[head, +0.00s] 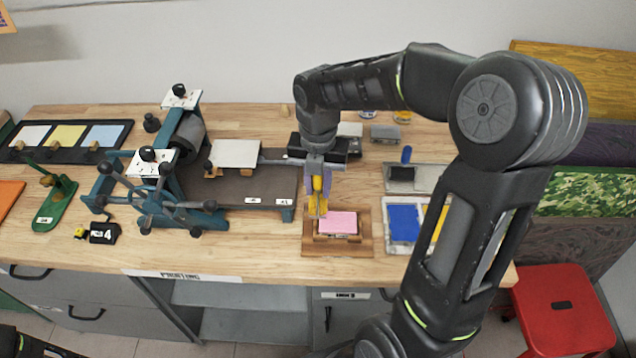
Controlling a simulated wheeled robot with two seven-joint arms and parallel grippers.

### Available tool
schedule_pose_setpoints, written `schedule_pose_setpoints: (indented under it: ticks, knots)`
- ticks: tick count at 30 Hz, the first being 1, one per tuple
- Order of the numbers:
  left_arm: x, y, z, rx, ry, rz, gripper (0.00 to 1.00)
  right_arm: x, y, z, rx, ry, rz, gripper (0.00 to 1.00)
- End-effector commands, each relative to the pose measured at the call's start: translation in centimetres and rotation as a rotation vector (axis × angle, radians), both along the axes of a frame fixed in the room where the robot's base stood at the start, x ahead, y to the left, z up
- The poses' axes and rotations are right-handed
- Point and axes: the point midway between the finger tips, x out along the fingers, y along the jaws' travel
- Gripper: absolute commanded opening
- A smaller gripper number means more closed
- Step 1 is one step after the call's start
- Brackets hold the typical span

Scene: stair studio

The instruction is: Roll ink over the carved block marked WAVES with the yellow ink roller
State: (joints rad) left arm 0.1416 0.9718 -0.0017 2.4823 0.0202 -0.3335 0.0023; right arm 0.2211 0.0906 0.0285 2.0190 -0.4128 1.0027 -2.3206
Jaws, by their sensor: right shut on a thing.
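My right gripper (317,185) points down over the wooden table and is shut on the yellow ink roller (318,197). The roller hangs upright at the left edge of a pink-topped block (342,222); I cannot tell whether it touches the block. The block sits in a wooden frame (364,243) near the table's front edge. No WAVES marking is readable on it. My left gripper is out of view.
A blue printing press (165,212) with a dark bed stands left of the frame. An ink slab with blue (404,222) and yellow ink lies to the right, partly behind my right arm. A blue-handled tool (406,155) lies behind it. A red stool (562,305) stands at right.

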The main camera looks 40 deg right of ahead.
Motion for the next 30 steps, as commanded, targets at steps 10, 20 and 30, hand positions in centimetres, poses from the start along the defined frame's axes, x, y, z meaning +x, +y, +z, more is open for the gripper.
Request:
schedule_pose_setpoints:
  ticks: [10,20,30]
  knots:
    - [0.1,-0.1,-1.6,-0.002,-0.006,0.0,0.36,-0.1,0.0,-3.4,0.0,0.001,-0.001,0.0]
    - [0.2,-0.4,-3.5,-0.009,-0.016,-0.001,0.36,0.0,0.0,-5.8,0.0,0.0,0.0,0.0]
    - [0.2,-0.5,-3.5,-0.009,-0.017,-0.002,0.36,0.0,0.0,-5.9,0.0,0.0,0.0,0.0]
